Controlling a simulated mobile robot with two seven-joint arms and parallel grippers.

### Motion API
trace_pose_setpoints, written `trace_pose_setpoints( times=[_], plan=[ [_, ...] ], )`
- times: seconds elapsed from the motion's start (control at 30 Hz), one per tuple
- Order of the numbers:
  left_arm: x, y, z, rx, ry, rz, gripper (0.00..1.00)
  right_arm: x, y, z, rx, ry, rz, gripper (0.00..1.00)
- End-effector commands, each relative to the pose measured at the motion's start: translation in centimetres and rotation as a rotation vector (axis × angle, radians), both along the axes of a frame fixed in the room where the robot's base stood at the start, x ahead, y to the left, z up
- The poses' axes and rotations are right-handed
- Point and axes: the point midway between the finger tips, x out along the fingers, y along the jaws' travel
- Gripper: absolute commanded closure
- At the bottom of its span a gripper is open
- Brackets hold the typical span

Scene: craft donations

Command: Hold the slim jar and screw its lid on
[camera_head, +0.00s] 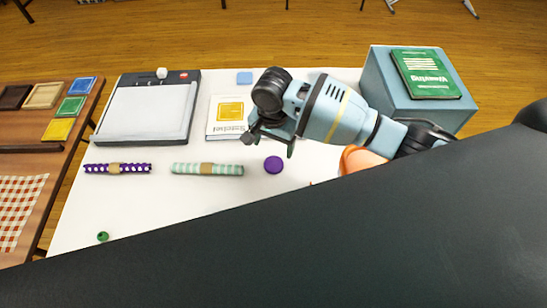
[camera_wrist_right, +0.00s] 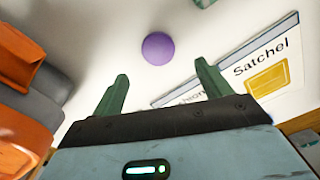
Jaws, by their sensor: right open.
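A round purple object (camera_head: 273,165), which looks like a lid or a jar top seen from above, is on the white table. It also shows in the right wrist view (camera_wrist_right: 158,48), beyond and between the fingertips. My right gripper (camera_head: 268,145) is open and empty, just behind the purple object in the head view; its two green fingers (camera_wrist_right: 162,74) are spread apart. I cannot make out a slim jar body in either view. My left gripper is not in view.
Two wrapped rolls (camera_head: 118,168) (camera_head: 225,169) lie to the left, with a paper trimmer (camera_head: 145,110) behind. An orange object (camera_head: 358,158) is partly hidden by my arm. A blue box (camera_head: 390,88) stands right. A large dark shape covers the near side.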

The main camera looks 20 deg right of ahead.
Motion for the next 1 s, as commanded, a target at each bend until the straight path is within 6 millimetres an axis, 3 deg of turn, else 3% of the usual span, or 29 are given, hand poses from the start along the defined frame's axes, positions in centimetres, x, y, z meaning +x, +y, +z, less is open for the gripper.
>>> trace_pose_setpoints(
  times=[0.23, 0.5, 0.83, 1.0],
  plan=[
    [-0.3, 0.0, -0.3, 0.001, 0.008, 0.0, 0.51, 0.0, 0.0, -0.2, 0.0, 0.0, 0.0, 0.23],
    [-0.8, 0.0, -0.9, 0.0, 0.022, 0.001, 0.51, -0.1, 0.0, -2.7, -0.001, 0.002, 0.0, 0.23],
    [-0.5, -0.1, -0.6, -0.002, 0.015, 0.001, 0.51, -0.1, 0.0, -2.9, -0.001, -0.001, 0.0, 0.23],
    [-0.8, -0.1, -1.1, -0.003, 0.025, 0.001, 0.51, -0.4, 0.0, -5.2, -0.001, 0.003, 0.001, 0.23]
  ],
)
